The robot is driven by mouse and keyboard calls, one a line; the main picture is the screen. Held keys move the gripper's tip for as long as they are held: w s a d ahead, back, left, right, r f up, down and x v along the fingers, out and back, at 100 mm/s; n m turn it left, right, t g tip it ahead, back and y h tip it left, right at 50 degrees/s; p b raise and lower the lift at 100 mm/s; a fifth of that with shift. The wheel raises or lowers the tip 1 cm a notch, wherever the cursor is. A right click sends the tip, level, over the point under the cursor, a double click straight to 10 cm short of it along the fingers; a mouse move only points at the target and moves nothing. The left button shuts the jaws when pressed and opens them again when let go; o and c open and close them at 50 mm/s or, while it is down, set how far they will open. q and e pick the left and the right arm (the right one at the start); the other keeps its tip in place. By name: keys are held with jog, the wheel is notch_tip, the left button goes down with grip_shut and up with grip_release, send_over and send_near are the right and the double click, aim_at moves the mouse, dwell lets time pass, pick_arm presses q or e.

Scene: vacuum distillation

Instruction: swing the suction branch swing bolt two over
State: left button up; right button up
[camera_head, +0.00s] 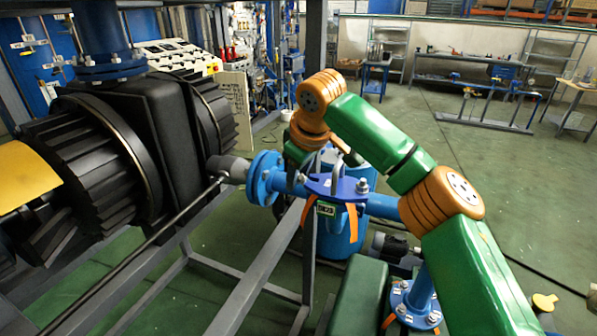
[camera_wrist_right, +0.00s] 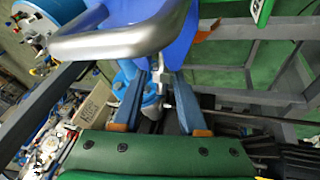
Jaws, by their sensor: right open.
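The blue suction branch (camera_head: 380,205) runs across the middle of the head view. A blue plate (camera_head: 345,190) with a silver loop handle (camera_head: 337,168) sits on it, with bolts at its edges. My right gripper (camera_head: 332,157) is just behind the handle, partly hidden by it and by my arm. In the right wrist view its two fingers (camera_wrist_right: 160,85) are open on either side of a small silver bolt (camera_wrist_right: 152,88); whether they touch it I cannot tell. The handle (camera_wrist_right: 120,42) and blue plate (camera_wrist_right: 182,40) are close ahead. My left gripper is not in view.
A black ribbed machine (camera_head: 160,120) fills the left. A grey steel frame (camera_head: 255,280) runs below the branch. Orange straps (camera_head: 352,222) hang beside it, one with a small green tag (camera_head: 325,208). Open green floor (camera_head: 470,165) lies to the right.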

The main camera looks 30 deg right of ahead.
jog(key=shift+s+a, duration=0.1)
jog(key=shift+s, duration=0.05)
jog(key=c, duration=0.3)
grip_shut()
jog(key=b, duration=0.2)
jog(key=shift+s+d+f+t+y+b, duration=0.15)
jog(key=shift+d+t+y+b, duration=0.1)
jog(key=shift+t+y+b, duration=0.15)
jog(key=shift+s+r, duration=0.1)
jog(key=shift+r, duration=0.3)
jog(key=shift+o, duration=1.5)
grip_release()
